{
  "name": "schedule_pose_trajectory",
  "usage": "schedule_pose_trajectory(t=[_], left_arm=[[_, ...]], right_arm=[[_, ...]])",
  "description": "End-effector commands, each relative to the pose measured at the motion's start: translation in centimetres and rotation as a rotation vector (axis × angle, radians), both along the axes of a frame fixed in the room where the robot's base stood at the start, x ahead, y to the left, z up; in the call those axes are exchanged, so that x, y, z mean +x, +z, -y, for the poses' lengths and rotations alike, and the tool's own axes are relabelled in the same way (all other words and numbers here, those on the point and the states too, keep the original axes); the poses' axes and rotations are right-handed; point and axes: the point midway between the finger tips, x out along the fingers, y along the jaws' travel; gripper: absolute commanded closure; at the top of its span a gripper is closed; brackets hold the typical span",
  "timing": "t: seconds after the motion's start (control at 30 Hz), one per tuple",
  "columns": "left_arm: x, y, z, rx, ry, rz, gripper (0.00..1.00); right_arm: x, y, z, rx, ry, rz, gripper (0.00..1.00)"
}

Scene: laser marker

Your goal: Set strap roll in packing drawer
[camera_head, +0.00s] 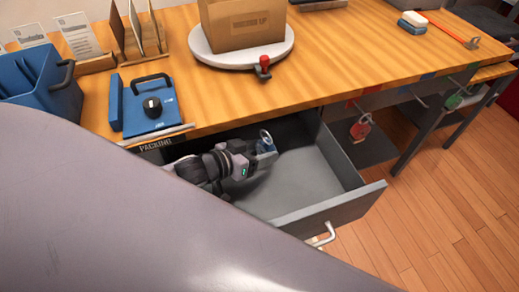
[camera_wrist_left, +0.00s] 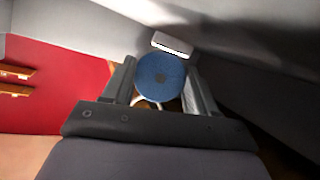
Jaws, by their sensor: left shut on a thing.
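The packing drawer (camera_head: 348,207) is pulled out below the wooden table, with grey walls and a bare grey floor. My left gripper (camera_head: 264,150) is over the drawer's inside, toward its back. It is shut on the strap roll (camera_wrist_left: 160,77), a blue disc with a dark centre, held between the two fingers in the left wrist view. I cannot tell whether the roll touches the drawer floor. My right gripper is not in view.
A carton (camera_head: 241,22) stands on a round white turntable (camera_head: 198,47) on the table. A blue device (camera_head: 150,103) with a black knob sits near the table edge. A red padlock (camera_head: 360,129) hangs right of the drawer. The drawer's front half is clear.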

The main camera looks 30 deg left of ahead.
Motion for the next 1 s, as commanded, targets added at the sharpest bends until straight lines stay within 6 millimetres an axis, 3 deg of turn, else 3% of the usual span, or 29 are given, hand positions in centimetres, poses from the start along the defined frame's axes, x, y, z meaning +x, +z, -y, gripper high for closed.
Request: schedule_pose_trajectory(t=[0.2, 0.23, 0.3, 0.63, 1.0], left_arm=[[0.0, -0.4, 0.0, 0.000, 0.001, 0.000, 0.75], [0.0, -0.4, 0.0, 0.000, 0.001, -0.001, 0.36], [0.0, -0.4, 0.0, 0.000, 0.001, -0.001, 0.17], [0.0, -0.3, 0.0, 0.000, 0.000, 0.000, 0.17], [0.0, 1.5, -0.1, 0.000, -0.001, -0.001, 0.17]], right_arm=[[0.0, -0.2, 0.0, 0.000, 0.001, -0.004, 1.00], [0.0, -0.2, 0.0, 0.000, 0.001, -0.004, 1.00], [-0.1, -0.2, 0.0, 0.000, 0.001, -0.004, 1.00], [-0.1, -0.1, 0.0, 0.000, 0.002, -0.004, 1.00], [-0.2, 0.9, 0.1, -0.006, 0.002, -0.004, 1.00]])
